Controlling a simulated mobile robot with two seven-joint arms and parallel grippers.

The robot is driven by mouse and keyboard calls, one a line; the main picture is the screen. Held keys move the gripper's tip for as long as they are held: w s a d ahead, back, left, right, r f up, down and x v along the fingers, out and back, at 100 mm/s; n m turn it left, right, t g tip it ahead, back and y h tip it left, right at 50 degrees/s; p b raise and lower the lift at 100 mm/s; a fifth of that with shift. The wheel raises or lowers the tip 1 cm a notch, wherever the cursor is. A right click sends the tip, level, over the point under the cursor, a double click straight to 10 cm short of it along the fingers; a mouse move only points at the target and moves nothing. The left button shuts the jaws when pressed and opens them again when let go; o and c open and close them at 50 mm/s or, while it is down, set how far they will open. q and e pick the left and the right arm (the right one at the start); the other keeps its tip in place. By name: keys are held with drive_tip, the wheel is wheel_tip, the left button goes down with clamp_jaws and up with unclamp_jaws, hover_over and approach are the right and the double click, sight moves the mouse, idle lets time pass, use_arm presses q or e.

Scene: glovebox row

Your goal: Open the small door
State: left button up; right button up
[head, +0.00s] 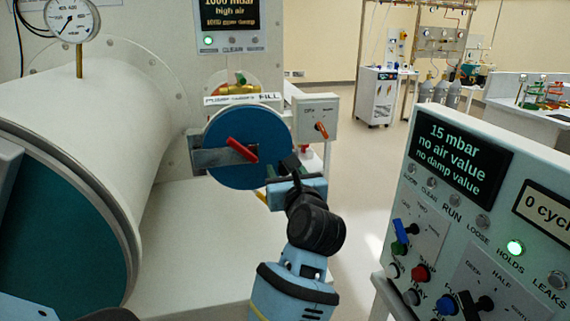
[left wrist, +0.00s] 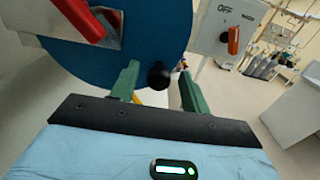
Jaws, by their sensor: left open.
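The small door is a round blue disc (head: 240,165) on the end of a small cylinder, and it looks shut. A red lever (head: 242,150) sits slanted on a grey metal bar (head: 208,158) across it. The left wrist view shows the blue disc (left wrist: 150,35) and red lever (left wrist: 80,18) close up. My left gripper (head: 283,172) is at the door's right edge. Its green fingers (left wrist: 159,72) are open, with a round black knob (left wrist: 158,76) appearing between them; contact cannot be told. My right gripper is not in view.
A large white cylinder (head: 110,110) with a teal end door (head: 60,240) fills the left. A white switch box (head: 316,118) with an orange knob stands just right of the small door. A control panel (head: 480,200) reading 15 mbar stands at right. Floor (head: 350,190) shows between.

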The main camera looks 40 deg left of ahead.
use_arm(q)
drive_tip(key=shift+w+a, duration=0.45)
drive_tip(key=shift+a, duration=0.1)
drive_tip(key=shift+s, duration=0.1)
drive_tip(key=shift+c, duration=1.3)
drive_tip(key=c, duration=0.5)
clamp_jaws()
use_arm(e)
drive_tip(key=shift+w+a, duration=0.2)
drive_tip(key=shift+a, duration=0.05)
